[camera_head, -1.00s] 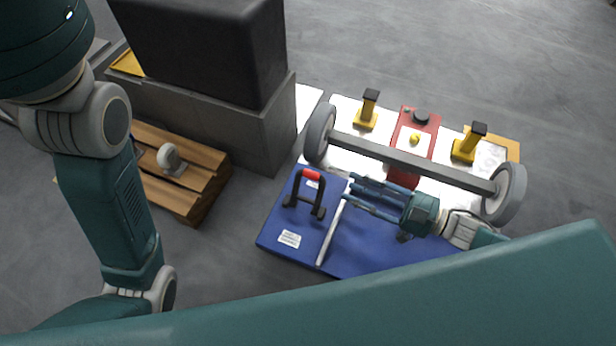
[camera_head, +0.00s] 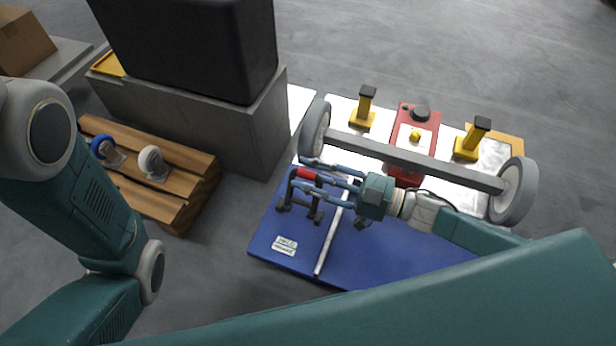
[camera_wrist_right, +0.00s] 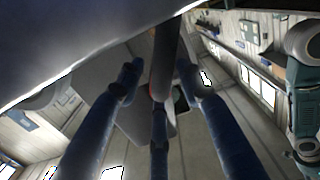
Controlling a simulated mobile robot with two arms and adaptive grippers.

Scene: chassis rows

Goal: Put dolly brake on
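The blue dolly (camera_head: 390,250) lies on the floor at the lower middle of the head view. A black U-shaped handle (camera_head: 316,206) with a red grip (camera_head: 307,173) stands at its left end; I take it as the brake lever. My right gripper (camera_head: 303,174) is at this handle, its fingers spread on both sides of the red grip. In the right wrist view a dark bar (camera_wrist_right: 166,45) runs between the spread fingers (camera_wrist_right: 158,85). I cannot tell whether they touch it. My left arm is at the left; its gripper is out of view.
An axle (camera_head: 415,160) with two wheels lies beyond the dolly, near a red unit (camera_head: 408,172) and two yellow stands (camera_head: 362,112). A grey cabinet (camera_head: 225,125) with a black box (camera_head: 195,50) and a wooden pallet (camera_head: 190,185) with castors are at left. Floor beyond is clear.

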